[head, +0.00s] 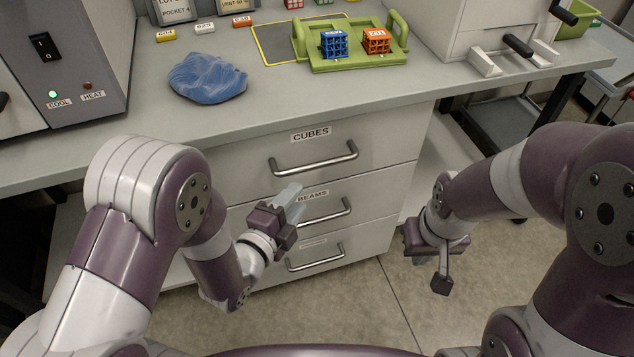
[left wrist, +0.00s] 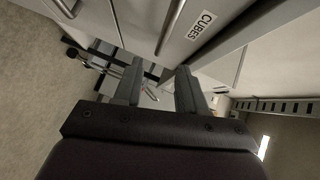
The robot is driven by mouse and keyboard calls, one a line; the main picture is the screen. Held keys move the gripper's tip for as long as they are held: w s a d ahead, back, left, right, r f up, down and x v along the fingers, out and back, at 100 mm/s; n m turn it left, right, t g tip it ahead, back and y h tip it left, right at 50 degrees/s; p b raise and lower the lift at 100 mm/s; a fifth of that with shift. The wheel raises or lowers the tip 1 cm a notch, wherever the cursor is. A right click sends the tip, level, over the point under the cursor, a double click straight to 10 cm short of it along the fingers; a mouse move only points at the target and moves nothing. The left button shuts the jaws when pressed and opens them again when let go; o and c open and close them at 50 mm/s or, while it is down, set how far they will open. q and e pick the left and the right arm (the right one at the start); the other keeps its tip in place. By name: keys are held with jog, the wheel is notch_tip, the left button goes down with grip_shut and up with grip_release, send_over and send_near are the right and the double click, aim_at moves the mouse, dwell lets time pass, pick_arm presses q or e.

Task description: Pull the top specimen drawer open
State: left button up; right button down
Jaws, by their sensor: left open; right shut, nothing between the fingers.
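The top drawer (head: 385,140), labelled CUBES, looks flush with the cabinet front. Its metal bar handle (head: 315,160) runs below the label. My left gripper (head: 292,202) is open and empty, below this handle and in front of the BEAMS drawer, partly covering that drawer's front. In the left wrist view the spread fingers (left wrist: 157,88) have nothing between them. The CUBES label (left wrist: 202,24) and the top handle (left wrist: 171,28) show beyond the fingers, apart from them. My right gripper (head: 440,283) is shut and empty, pointing down right of the cabinet.
The BEAMS handle (head: 320,216) and a lower handle (head: 315,260) sit close by my left gripper. The countertop (head: 290,95) above holds a blue cloth-like lump (head: 207,77) and a green tray (head: 360,62) with lattice cubes. Open floor (head: 350,310) lies in front.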

aim_at(320, 167)
pick_arm(q)
jog(key=shift+m, duration=0.3)
jog(key=b+x, duration=0.1)
jog(key=x, duration=0.5)
jog(key=b+x, duration=0.1)
jog(key=x, duration=0.6)
jog(key=shift+w+a+r, duration=0.1)
jog(key=shift+r, duration=0.1)
jog(key=shift+c, duration=0.4)
grip_shut()
